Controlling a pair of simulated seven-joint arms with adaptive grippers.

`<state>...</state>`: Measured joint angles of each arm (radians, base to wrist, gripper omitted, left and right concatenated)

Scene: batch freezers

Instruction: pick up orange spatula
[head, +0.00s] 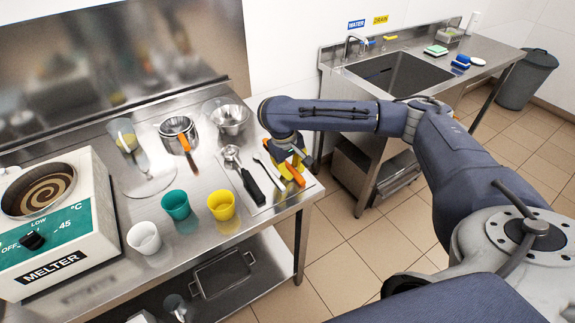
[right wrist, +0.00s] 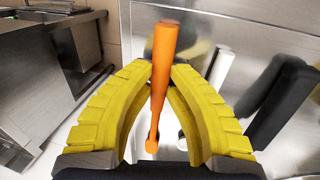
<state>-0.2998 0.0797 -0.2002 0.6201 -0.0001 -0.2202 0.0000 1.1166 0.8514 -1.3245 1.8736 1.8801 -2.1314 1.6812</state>
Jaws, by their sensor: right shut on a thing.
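The orange spatula (head: 293,174) is at the right end of the steel table. Its orange handle (right wrist: 163,62) runs between the yellow fingers of my right gripper (right wrist: 160,75) in the right wrist view. The right gripper (head: 288,162) is shut on this handle, low over the table. In the head view the fingers and wrist hide much of the spatula. I cannot tell whether it touches the table. My left gripper is not in view.
A black-handled scoop (head: 252,186) and a white utensil (head: 270,170) lie just left of the gripper. Yellow (head: 222,206), green (head: 176,205) and white (head: 144,238) cups, a pot (head: 177,127) and a melter (head: 60,215) are further left. The sink (head: 398,72) stands behind right.

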